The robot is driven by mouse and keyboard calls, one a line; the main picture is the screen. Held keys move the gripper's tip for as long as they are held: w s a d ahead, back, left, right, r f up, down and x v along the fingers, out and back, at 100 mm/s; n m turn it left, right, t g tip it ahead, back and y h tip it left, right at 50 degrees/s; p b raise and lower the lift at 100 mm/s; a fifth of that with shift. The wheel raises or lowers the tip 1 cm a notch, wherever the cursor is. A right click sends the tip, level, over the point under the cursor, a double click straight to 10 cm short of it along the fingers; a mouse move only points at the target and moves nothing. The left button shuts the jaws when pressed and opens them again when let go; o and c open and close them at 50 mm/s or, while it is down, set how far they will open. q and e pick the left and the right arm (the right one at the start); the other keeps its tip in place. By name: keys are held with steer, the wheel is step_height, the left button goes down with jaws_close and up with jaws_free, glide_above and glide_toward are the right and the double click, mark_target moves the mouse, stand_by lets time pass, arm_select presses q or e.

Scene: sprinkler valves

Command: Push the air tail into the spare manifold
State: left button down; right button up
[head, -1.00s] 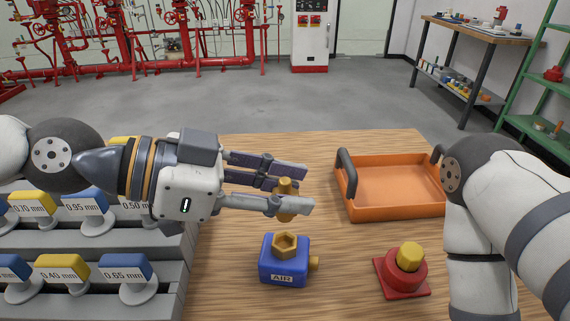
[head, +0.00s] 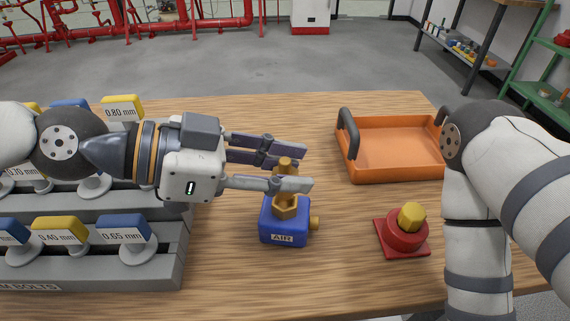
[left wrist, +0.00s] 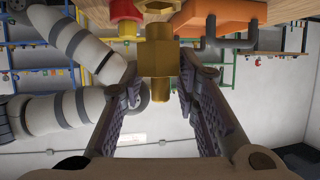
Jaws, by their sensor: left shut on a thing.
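The air tail (head: 286,166) is a small upright brass fitting with a wider collar. My left gripper (head: 300,168) is shut on it, fingers pointing right. It also shows between the fingers in the left wrist view (left wrist: 160,62). The spare manifold (head: 284,225) is a blue block labelled AIR, with a brass hex socket on top and a brass stub on its right side. The tail is right over the socket, its lower end overlapping it in the head view. I cannot tell if it is inside. My right gripper is outside the view.
A red base (head: 402,240) with a yellow hex cap stands right of the manifold. An orange tray (head: 395,150) with dark handles lies behind it. A grey stepped rack (head: 95,268) of labelled blue and yellow blocks is at left. My right arm crosses the right side.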

arm_select(q)
steer(key=shift+f+b, duration=0.3)
steer(key=shift+f, duration=1.05)
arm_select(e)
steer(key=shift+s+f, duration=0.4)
arm_select(q)
steer(key=c, duration=1.2)
jaws_free()
steer(key=shift+o, duration=0.2)
steer(key=v, duration=0.8)
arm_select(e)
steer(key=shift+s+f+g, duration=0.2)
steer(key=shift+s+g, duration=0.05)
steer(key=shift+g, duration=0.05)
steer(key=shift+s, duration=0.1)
